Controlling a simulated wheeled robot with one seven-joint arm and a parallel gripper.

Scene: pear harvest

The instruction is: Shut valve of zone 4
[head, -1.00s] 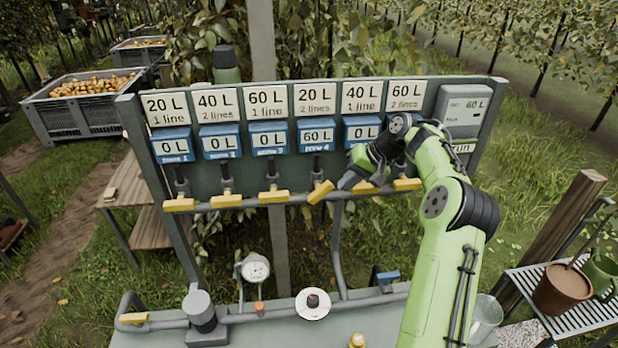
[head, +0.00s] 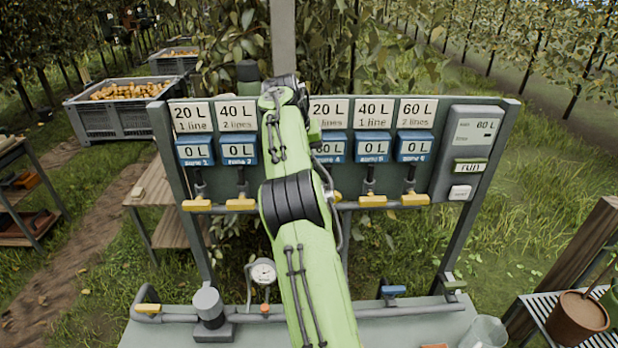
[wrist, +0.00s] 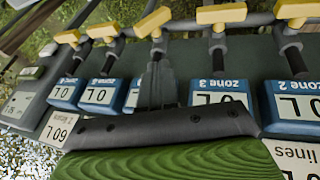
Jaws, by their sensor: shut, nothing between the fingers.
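The zone 4 valve has a yellow handle (wrist: 152,22) that sits slanted to the pipe in the wrist view, while its neighbours lie along it. My gripper (wrist: 156,66) is shut and empty, in front of the zone 4 meter and just short of the valve stem in the wrist view, with no clear contact. In the head view my gripper is hidden behind my arm.
Other yellow handles, such as zone 5's (head: 372,201) and zone 2's (head: 240,204), line the same pipe close by. A control box (head: 471,150) with a run button is at the board's right. A bench with a gauge (head: 262,272) and lower pipes stands below.

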